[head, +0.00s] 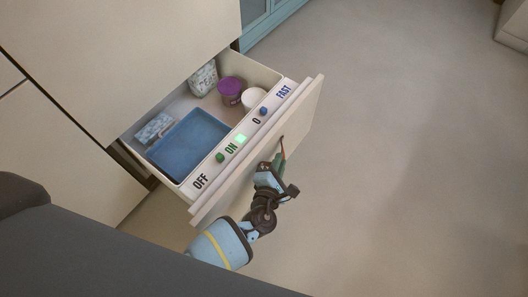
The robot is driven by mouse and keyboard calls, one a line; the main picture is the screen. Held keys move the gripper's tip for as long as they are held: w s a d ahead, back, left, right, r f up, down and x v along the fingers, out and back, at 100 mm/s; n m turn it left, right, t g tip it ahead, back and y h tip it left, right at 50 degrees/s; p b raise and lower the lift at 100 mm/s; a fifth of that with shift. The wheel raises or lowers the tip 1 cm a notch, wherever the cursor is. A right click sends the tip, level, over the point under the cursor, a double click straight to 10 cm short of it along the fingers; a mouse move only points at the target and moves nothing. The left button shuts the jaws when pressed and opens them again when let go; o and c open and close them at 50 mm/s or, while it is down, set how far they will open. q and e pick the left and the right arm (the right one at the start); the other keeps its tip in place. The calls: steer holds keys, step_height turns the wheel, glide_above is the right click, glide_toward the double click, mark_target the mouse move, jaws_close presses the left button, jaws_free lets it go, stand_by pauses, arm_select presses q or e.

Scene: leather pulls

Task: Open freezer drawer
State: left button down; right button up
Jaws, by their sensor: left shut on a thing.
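The freezer drawer (209,214) is pulled out from the pale cabinet front (110,50). Its inside shows, and a panel along its front edge reads OFF, ON and FAST, with a lit green square. My left gripper (281,158) is at the outer face of the drawer front. It is shut on the leather pull (281,145), a small brown strap mostly hidden by the fingers. My right gripper is not in view.
The drawer holds a blue tray (190,146), a purple-lidded tub (230,88), a white tub (254,98) and patterned packages (154,128). Open floor (400,150) lies to the right. A teal cabinet (268,20) stands behind.

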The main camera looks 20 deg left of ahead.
arm_select(q)
steer(key=shift+s+d+f, duration=0.2)
steer(key=shift+s+d, duration=0.25)
steer(key=shift+d, duration=0.35)
steer(key=shift+s+d+f, duration=0.2)
steer(key=shift+s+d, duration=0.25)
steer(key=shift+d, duration=0.35)
steer(key=c, duration=1.5)
jaws_free()
steer(key=shift+o, duration=0.2)
steer(key=shift+w+r, duration=0.1)
steer(key=shift+r, duration=0.15)
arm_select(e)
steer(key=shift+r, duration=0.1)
